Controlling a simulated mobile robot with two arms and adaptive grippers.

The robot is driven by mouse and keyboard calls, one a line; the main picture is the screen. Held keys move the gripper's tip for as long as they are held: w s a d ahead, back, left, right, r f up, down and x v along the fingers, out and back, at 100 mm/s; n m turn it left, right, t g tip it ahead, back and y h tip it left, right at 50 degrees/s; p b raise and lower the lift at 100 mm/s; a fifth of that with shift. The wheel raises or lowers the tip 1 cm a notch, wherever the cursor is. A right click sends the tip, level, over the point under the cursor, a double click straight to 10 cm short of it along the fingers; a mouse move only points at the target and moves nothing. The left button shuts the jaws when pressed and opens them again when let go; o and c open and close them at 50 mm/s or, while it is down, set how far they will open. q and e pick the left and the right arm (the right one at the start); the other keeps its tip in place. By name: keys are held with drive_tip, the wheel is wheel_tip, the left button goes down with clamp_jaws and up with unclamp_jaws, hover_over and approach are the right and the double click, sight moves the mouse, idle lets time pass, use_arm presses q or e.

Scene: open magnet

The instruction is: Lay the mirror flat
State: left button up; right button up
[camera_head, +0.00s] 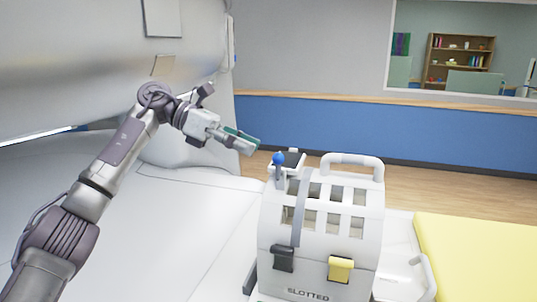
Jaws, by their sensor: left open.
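A white slotted head coil (310,249) stands on the white bed, with rows of openings and the label "SLOTTED". A small dark-faced panel in a pale frame (293,159), which looks like the mirror, sits tilted at the coil's top left. A blue ball knob (278,159) stands beside it and partly covers it. The mirror's exact angle is hard to tell at this size. My left gripper (247,143) is open and empty, with greenish finger pads, up and left of the knob and apart from it. My right gripper is not in view.
The coil has a white top handle (352,161), a black latch (283,258) and a yellow latch (340,269). A yellow pad (480,255) lies at the right. The large white scanner body (70,60) fills the left. Space above the coil is clear.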

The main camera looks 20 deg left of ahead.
use_arm(q)
drive_tip(key=shift+v, duration=2.4)
drive_tip(key=shift+f, duration=0.1)
